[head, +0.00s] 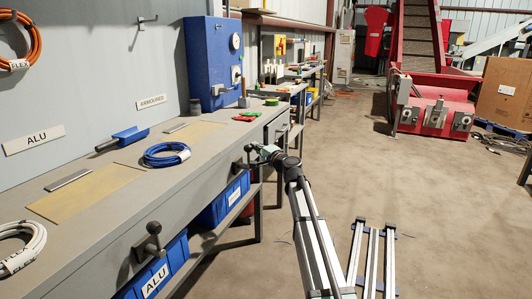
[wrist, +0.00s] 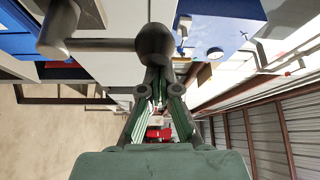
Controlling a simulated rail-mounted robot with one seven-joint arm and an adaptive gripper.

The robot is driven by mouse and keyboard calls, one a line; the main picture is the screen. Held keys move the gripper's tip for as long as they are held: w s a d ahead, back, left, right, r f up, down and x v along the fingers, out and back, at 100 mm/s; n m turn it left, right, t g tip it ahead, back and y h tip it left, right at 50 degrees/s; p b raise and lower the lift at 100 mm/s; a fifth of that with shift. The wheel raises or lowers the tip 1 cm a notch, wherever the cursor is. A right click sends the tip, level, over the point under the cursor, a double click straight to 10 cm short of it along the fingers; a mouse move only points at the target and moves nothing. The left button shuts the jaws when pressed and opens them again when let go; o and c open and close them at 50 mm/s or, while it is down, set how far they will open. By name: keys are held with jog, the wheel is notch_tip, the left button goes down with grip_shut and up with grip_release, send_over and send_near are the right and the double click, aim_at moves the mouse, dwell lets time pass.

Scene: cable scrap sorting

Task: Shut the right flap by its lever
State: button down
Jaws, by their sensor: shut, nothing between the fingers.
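The right lever (head: 249,157) is on the bench front, below the ARMOURED sign. In the wrist view its bar and round dark knob (wrist: 156,40) fill the top middle. My gripper (head: 262,152) is at this lever, its fingers shut and empty. In the wrist view the fingertips (wrist: 157,72) reach the knob's lower edge; I cannot tell whether they touch it. A tan panel (head: 197,134) in the bench top behind this lever looks like the right flap; its exact position is unclear. The left lever (head: 152,246) and a second tan panel (head: 88,193) are nearer.
A blue cable coil (head: 166,155), a blue scoop (head: 130,135) and a white coil (head: 22,246) lie on the bench. A blue machine (head: 208,62) stands behind. Blue bins (head: 222,201) sit below.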

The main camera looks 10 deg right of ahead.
jog(key=shift+s+a, duration=0.2)
dwell(0.5)
jog(key=w+d+b, duration=0.1)
jog(key=w+d, duration=0.2)
jog(key=p+v, duration=0.2)
jog(key=v, duration=0.8)
jog(key=shift+r, duration=0.2)
jog(key=shift+d, duration=0.15)
